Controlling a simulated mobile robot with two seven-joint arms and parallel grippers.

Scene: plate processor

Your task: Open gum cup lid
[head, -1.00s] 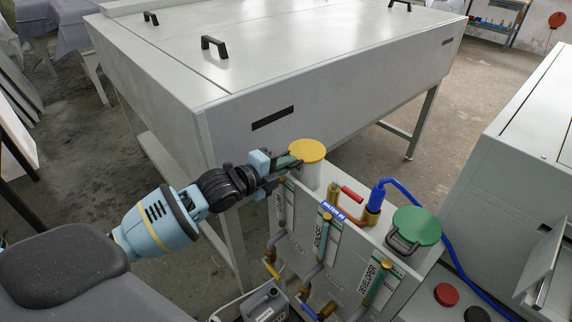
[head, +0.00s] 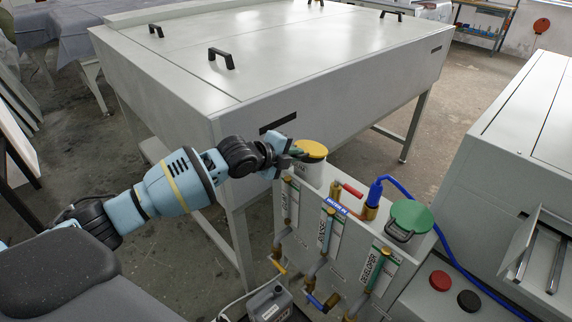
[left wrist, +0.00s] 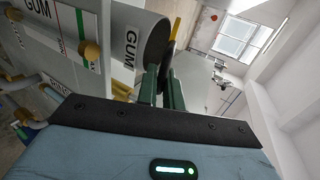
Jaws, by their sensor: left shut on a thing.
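The gum cup (head: 309,171) is a white cylinder standing at the back left corner of the grey tank unit. In the left wrist view its side (left wrist: 137,38) carries a GUM label. Its yellow lid (head: 312,148) sits over the cup's mouth and looks slightly tilted. The lid shows nearly edge-on in the left wrist view (left wrist: 174,35). My left gripper (head: 296,151) reaches in from the left at the lid's near-left edge. Its green fingers (left wrist: 161,82) are shut on the lid; the exact contact is partly hidden. My right gripper is not in view.
The tank unit (head: 340,210) has pipes and valves in front. A green-lidded cup (head: 411,214) and a blue hose (head: 400,186) stand to the right. A large grey machine (head: 330,110) is close behind the gum cup.

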